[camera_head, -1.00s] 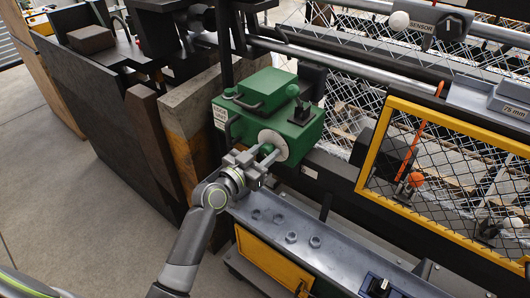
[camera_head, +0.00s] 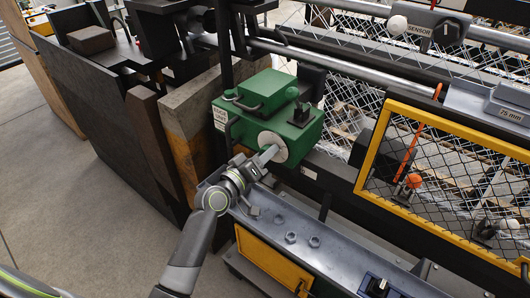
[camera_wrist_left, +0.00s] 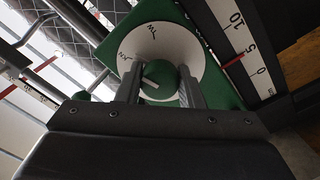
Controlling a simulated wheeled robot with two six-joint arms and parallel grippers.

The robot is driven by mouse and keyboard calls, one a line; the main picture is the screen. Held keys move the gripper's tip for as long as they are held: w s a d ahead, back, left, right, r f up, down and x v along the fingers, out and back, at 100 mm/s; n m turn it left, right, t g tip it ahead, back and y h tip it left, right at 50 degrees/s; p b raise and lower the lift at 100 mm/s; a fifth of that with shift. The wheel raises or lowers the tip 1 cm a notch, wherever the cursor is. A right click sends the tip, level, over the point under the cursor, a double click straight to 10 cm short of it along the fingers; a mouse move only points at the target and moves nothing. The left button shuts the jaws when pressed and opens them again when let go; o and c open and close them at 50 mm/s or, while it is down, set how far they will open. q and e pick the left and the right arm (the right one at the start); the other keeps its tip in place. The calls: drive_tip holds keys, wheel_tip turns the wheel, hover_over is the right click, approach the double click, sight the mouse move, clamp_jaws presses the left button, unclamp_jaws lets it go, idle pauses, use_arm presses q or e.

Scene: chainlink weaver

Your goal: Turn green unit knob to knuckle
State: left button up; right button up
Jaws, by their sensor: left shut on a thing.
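The green unit (camera_head: 262,95) is a green box in the middle of the head view, with a white round dial (camera_head: 277,147) on its front face. My left gripper (camera_head: 266,157) reaches the dial from the lower left. Its two fingers (camera_wrist_left: 160,92) stand on either side of the knob, shut on it. In the head view the gripper hides the knob. My right gripper is not in view.
A grey ledge (camera_head: 345,265) with several nuts lies below the unit. A yellow-framed mesh guard (camera_head: 378,140) stands to the right. Thick upright slabs (camera_head: 192,115) stand close on the left. The wrist view shows a scale (camera_wrist_left: 245,45) with a red pointer near 5.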

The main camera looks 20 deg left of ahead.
use_arm(q)
drive_tip(key=shift+n, duration=1.2)
drive_tip(key=shift+p, duration=0.3)
drive_tip(key=o, duration=1)
drive_tip(key=shift+c, duration=0.2)
drive_tip(key=b+v, duration=0.4)
drive_tip(key=v, duration=1.3)
drive_tip(key=shift+s, duration=0.2)
